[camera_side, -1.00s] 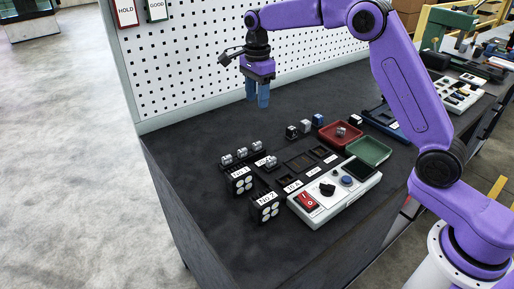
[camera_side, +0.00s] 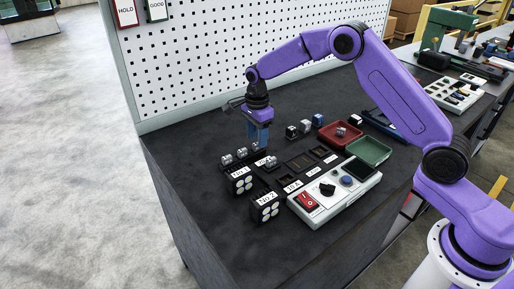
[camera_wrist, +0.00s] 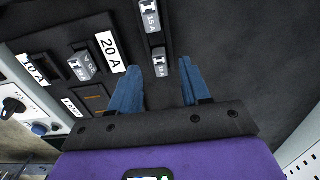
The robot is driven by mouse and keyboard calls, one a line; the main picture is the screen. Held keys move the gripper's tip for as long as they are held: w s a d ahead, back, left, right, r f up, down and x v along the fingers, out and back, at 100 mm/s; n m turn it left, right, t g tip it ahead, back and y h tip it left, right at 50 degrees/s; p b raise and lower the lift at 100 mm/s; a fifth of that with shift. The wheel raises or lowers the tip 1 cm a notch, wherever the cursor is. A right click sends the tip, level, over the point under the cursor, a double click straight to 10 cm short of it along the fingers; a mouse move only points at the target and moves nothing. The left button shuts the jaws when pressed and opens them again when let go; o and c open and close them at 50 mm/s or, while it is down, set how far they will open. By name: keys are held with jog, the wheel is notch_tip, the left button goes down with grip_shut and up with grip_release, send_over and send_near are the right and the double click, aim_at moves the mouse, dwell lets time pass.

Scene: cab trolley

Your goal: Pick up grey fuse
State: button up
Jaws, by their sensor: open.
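Several grey fuses are in view. Three stand in a row on the dark bench in the side view: a left one (camera_side: 227,160), a middle one (camera_side: 241,153) and a far one (camera_side: 256,147). Another grey fuse (camera_side: 271,162) sits by the 20 A label, and it also shows in the wrist view (camera_wrist: 82,66). My gripper (camera_side: 257,149) is open, pointing down at the far end of the row. In the wrist view a fuse (camera_wrist: 160,63) appears between my blue fingertips (camera_wrist: 159,66). I cannot tell whether they touch it. A 15 A fuse (camera_wrist: 151,17) lies beyond.
A red tray (camera_side: 326,138) holding a small grey piece and a green tray (camera_side: 378,152) stand to the right. A white tester (camera_side: 318,213) and black No.1 (camera_side: 240,183) and No.2 (camera_side: 264,208) blocks are in front. The bench's left side is clear.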

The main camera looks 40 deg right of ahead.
jog(key=shift+f, duration=1.3)
grip_shut()
jog(key=shift+r, duration=0.15)
jog(key=shift+r, duration=0.55)
notch_tip(320, 180, up, 2)
jog(key=shift+r, duration=0.1)
jog(key=s+d+r, duration=0.2)
jog(key=s+r, duration=0.7)
jog(key=s, duration=0.4)
jog(key=shift+s+r, duration=0.25)
jog(key=shift+s, duration=0.15)
